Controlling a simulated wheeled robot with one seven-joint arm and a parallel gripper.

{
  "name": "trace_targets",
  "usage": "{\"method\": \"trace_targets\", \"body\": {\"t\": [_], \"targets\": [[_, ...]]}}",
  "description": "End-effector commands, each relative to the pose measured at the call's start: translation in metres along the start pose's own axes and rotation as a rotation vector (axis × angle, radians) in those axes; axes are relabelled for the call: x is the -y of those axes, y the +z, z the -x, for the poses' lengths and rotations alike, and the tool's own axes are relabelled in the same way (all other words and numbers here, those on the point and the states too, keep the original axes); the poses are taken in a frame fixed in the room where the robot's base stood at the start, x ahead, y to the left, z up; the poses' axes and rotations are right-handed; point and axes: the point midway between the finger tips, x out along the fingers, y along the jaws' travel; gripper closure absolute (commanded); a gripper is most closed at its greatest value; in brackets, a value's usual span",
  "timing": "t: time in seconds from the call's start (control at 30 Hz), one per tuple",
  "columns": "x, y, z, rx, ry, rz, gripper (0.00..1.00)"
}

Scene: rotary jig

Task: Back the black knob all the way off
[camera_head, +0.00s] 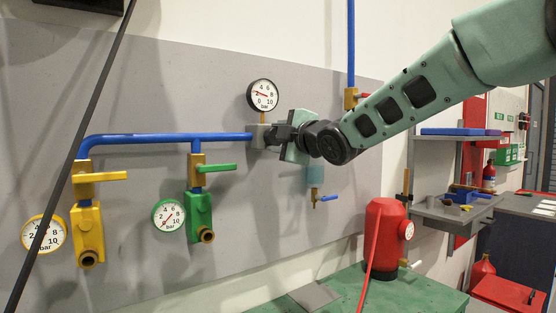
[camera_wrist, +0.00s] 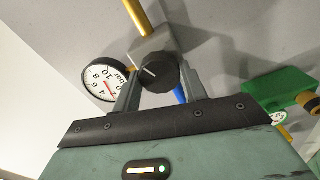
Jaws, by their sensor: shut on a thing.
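The black knob (camera_wrist: 158,74) sits on the front of a grey regulator block (camera_wrist: 150,42). A white line shows on its face, pointing to the upper left in the wrist view. My gripper (camera_wrist: 160,82) has one finger on each side of the knob and is shut on it. In the head view my gripper (camera_head: 283,135) reaches the grey block (camera_head: 257,136) from the right and mostly hides the knob. A white dial gauge (camera_head: 262,94) with a red needle stands just above the block; it also shows in the wrist view (camera_wrist: 106,80).
A blue pipe (camera_head: 165,138) runs left from the block to a green valve (camera_head: 198,215) and a yellow valve (camera_head: 87,230), each with a gauge. A clear bowl (camera_head: 315,177) hangs below right of my gripper. A red tank (camera_head: 382,235) stands on the green bench.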

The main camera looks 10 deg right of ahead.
Motion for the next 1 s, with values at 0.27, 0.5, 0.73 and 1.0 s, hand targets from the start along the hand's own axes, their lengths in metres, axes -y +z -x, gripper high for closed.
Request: {"method": "trace_targets", "body": {"t": [0.27,0.5,0.73,1.0], "targets": [[0.0075,0.0026,0.0001,0.001,0.001,0.263,0.8],[0.0066,0.0025,-0.0002,0.002,0.0,0.489,0.8],[0.0055,0.0023,-0.0003,0.002,-0.001,0.708,0.8],[0.0047,0.0019,-0.0004,0.0,-0.002,0.934,0.8]]}}
